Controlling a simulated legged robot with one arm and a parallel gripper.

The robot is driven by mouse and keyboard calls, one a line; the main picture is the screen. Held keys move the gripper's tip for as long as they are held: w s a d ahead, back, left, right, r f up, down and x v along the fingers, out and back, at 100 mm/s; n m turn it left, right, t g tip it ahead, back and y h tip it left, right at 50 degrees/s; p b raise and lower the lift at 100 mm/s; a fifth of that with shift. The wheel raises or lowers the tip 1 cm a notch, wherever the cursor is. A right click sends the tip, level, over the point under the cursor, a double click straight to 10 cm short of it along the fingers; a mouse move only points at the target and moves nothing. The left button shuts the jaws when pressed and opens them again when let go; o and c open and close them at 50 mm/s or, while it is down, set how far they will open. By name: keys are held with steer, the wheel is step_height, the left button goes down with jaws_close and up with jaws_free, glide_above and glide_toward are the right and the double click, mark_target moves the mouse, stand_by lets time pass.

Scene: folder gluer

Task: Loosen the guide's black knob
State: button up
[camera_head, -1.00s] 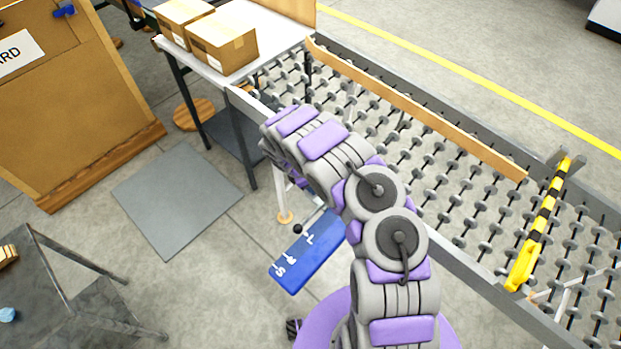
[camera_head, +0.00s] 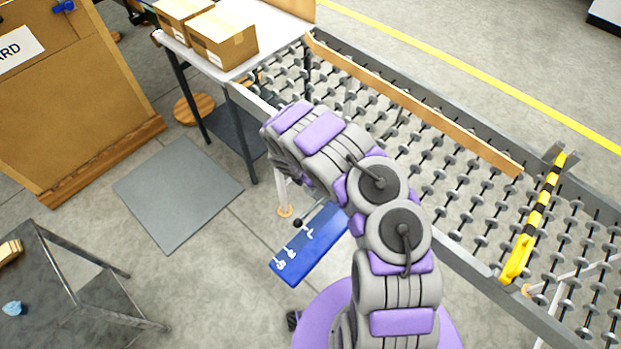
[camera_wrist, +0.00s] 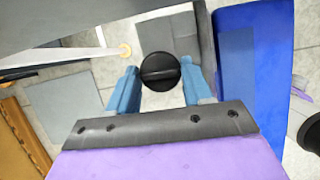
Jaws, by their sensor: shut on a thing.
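The black knob (camera_wrist: 159,72), round with a raised bar across its face, is in the middle of the wrist view. My gripper (camera_wrist: 161,80) has its two blue fingers on either side of it and is shut on it. In the head view my own arm hides the gripper and its grip on the knob. A long wooden guide rail (camera_head: 410,105) lies along the roller conveyor; whether the knob belongs to it cannot be told.
A blue panel (camera_head: 310,244) with white markings is beside my arm, and also at the right in the wrist view (camera_wrist: 252,85). The roller conveyor (camera_head: 440,175) carries a yellow-black bar (camera_head: 535,220). Cardboard boxes (camera_head: 222,38) stand on a table. A grey floor mat (camera_head: 178,193) lies left.

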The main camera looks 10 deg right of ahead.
steer(key=shift+w+r, duration=0.1)
steer(key=shift+w, duration=0.05)
steer(key=o, duration=1)
steer(key=p+v, duration=0.2)
steer(key=v, duration=1.5)
steer(key=shift+w+r+p, duration=0.1)
steer(key=shift+r+p, duration=0.05)
steer(key=shift+p, duration=0.2)
